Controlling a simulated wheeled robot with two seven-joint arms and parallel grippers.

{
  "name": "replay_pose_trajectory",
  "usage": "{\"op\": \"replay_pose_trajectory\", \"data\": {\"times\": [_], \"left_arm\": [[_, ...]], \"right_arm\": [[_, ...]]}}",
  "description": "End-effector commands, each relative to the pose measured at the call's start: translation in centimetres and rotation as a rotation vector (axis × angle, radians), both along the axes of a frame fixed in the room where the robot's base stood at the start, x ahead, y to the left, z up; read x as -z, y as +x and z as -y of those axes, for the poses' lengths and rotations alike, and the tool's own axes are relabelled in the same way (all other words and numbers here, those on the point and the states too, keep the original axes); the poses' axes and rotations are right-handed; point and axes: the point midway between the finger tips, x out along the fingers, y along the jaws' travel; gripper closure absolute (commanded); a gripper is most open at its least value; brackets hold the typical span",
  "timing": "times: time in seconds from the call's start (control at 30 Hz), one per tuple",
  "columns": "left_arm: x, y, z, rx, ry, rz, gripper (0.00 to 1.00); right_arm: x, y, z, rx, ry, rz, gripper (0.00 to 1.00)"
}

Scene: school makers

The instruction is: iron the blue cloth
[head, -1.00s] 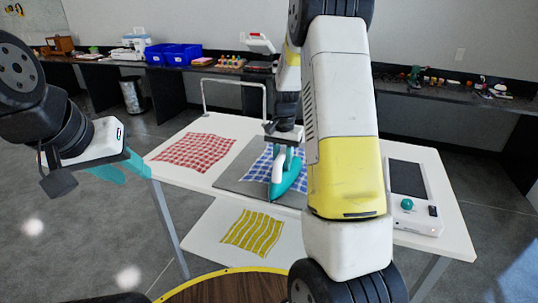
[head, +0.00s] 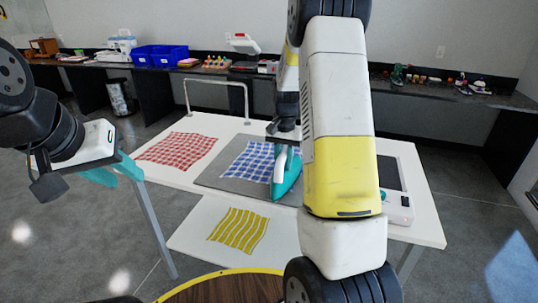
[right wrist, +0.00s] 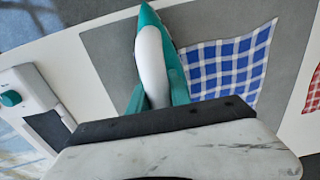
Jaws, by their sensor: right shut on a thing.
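The blue checked cloth (head: 246,160) lies on a grey mat (head: 212,176) on the white table. It also shows in the right wrist view (right wrist: 222,65). My right gripper (head: 285,147) is shut on the handle of a teal and white iron (head: 288,178), at the cloth's right edge. In the right wrist view the iron (right wrist: 150,50) points away beside the cloth and hides part of that edge. I cannot tell whether the iron's sole touches the cloth or mat. My left gripper (head: 115,172) is open and empty, left of the table.
A red checked cloth (head: 177,149) lies left of the mat. A yellow cloth (head: 239,229) lies on the lower shelf. A white device with a dark panel (head: 398,208) stands on the table's right. A white rail (head: 216,84) rises at the back edge.

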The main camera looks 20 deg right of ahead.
Motion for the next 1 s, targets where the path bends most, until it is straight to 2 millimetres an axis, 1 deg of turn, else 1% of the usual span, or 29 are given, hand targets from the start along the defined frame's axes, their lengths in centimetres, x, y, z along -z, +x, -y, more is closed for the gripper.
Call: {"op": "replay_pose_trajectory", "data": {"times": [0.23,0.27,0.3,0.33,0.47,1.0], "left_arm": [[0.0,0.0,0.0,0.000,0.000,0.000,0.64],[0.0,0.0,0.0,0.000,0.000,0.000,0.64],[0.0,0.0,0.0,0.000,0.000,0.000,0.64],[0.0,0.0,0.0,0.000,0.000,-0.001,0.64],[0.0,0.0,0.0,0.000,0.000,0.000,0.64],[0.0,0.0,0.0,0.000,0.000,0.000,0.64]], "right_arm": [[-0.2,-0.1,0.5,-0.003,0.000,0.001,1.00],[-0.7,-0.1,0.6,-0.003,-0.001,0.004,1.00],[-1.8,-0.1,0.7,-0.003,0.000,0.008,1.00],[-2.4,-0.1,0.7,-0.004,0.000,0.007,1.00],[-3.1,-0.4,1.0,-0.003,-0.001,0.003,1.00],[-7.5,-1.3,1.9,-0.004,-0.001,0.004,1.00]]}}
